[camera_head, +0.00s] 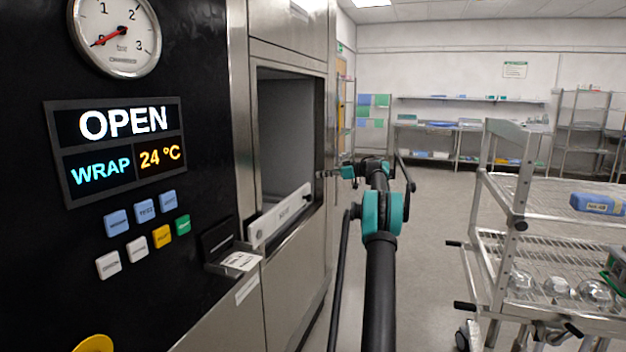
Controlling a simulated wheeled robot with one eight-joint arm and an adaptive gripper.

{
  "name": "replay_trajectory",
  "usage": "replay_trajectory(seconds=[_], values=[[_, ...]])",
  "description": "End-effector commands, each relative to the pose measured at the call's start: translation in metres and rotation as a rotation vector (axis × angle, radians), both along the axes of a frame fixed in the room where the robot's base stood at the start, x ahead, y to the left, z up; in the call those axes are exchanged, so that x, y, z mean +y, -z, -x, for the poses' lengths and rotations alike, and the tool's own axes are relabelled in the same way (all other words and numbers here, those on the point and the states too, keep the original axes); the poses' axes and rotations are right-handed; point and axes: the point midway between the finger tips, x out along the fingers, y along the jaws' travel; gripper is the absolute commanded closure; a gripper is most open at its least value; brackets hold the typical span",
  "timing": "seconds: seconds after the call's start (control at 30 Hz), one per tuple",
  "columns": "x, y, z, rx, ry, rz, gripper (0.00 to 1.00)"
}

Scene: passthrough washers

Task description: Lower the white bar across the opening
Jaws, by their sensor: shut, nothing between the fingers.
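The white bar (280,216) with small lettering lies low along the front of the washer opening (287,135). It slants up to the right in the picture, roughly along the lower edge of the opening. I cannot tell whether its far end touches the frame. My gripper (321,174) is small in view, at the far right edge of the opening, just beyond and above the bar's far end. It is shut and empty, and appears apart from the bar. The display (118,125) reads OPEN, WRAP, 24 °C.
A black panel with a gauge (115,36) and coloured buttons (162,236) fills the left. A small ledge (238,262) juts out below the bar's near end. A metal cart (506,190) with glassware stands at the right. Open floor (428,230) lies between.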

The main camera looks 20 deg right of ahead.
Motion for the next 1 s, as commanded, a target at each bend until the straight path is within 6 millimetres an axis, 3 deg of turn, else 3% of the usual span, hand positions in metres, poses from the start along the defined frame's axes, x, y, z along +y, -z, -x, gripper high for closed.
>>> replay_trajectory(seconds=[0.2,0.77,0.87,1.0], values=[[-0.016,-0.005,0.011,-0.001,0.000,-0.001,1.00],[-0.015,-0.010,0.011,-0.011,0.008,-0.004,1.00],[-0.008,-0.025,0.004,-0.065,0.046,-0.013,1.00],[0.010,-0.068,-0.010,-0.210,0.177,-0.042,1.00]])
